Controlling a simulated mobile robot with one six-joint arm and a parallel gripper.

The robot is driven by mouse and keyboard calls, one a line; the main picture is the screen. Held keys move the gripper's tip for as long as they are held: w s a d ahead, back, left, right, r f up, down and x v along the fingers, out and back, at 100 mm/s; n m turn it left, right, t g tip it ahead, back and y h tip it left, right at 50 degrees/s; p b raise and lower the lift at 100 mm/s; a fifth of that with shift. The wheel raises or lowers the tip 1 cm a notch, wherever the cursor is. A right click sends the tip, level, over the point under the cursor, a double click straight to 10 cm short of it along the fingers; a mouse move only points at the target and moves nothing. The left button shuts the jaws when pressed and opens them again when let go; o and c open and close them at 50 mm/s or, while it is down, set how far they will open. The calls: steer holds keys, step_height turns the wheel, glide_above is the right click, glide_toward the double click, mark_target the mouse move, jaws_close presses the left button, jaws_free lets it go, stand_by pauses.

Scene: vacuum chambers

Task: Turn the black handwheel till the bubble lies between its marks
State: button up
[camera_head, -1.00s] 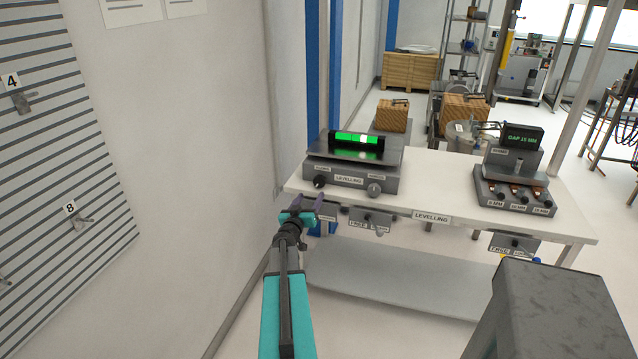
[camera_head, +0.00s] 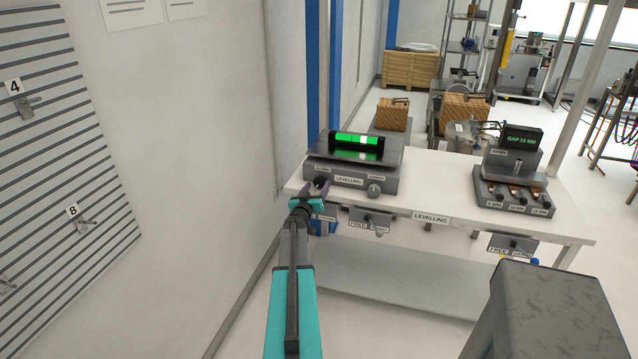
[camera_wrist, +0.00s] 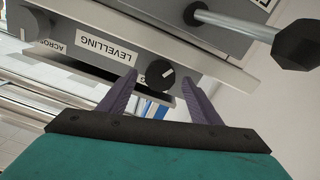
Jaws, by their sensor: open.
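The black handwheel (camera_wrist: 160,74) is a small round knob with a white pointer line, on the front of the grey levelling stand (camera_head: 350,174). In the wrist view my gripper (camera_wrist: 162,70) is open, with its two purple fingers on either side of the knob; contact cannot be told. In the head view my gripper (camera_head: 317,188) hides most of the knob. The bubble (camera_head: 362,140) shows as a white patch right of centre in the green vial (camera_head: 345,137) on top of the stand. The marks are too small to place exactly.
A grey knob (camera_head: 374,190) labelled "ACROSS" sits right of the black one. A lever with a dark hexagonal end (camera_wrist: 296,45) stands close by in the wrist view. A gap gauge (camera_head: 512,190) stands at the right of the white table (camera_head: 455,190). A wall is at left.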

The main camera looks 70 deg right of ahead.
mark_target(319, 183)
steer(key=shift+d+p, duration=0.3)
steer(key=shift+d, duration=1.55)
steer(key=shift+w, duration=0.1)
steer(key=c, duration=0.9)
steer(key=shift+a, duration=0.2)
steer(key=shift+c, duration=0.7)
steer(key=shift+d, duration=0.15)
steer(key=shift+m, duration=0.4)
